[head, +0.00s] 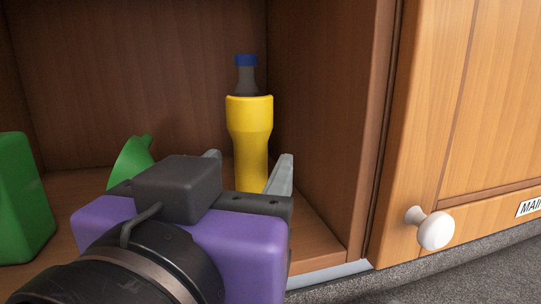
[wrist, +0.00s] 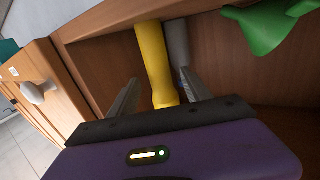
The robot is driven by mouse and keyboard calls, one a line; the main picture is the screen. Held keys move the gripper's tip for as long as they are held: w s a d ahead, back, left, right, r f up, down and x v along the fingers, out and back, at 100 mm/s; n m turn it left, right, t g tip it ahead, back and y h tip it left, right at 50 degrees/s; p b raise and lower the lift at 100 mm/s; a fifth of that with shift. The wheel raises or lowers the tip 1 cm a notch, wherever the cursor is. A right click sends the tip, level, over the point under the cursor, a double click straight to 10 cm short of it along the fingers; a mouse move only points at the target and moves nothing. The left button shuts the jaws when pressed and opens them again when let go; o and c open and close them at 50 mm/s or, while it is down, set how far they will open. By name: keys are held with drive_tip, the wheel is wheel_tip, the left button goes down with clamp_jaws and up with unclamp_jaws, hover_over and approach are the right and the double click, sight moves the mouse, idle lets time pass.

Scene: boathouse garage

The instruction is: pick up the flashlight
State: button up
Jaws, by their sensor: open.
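The flashlight (head: 250,120) is yellow, with a wide head on top and a narrower body. It stands upright inside the wooden cabinet, and my gripper hides its lower end in the head view. My gripper (head: 249,160) is open, its two grey fingers pointing into the cabinet at the flashlight's lower body. In the wrist view the flashlight (wrist: 153,62) shows between the spread fingers of my gripper (wrist: 160,76). I see no clear contact, and cannot tell how far it sits between the fingers.
A grey bottle (head: 246,79) with a blue cap stands close behind the flashlight. A green funnel (head: 131,160) and a green container (head: 22,198) stand to the left. The cabinet's side wall (head: 325,110) and the door with a white knob (head: 435,230) are at right.

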sight(258, 151)
drive_tip(key=w, duration=0.4)
drive_tip(key=w+d, duration=0.1)
drive_tip(key=w, duration=0.1)
clamp_jaws()
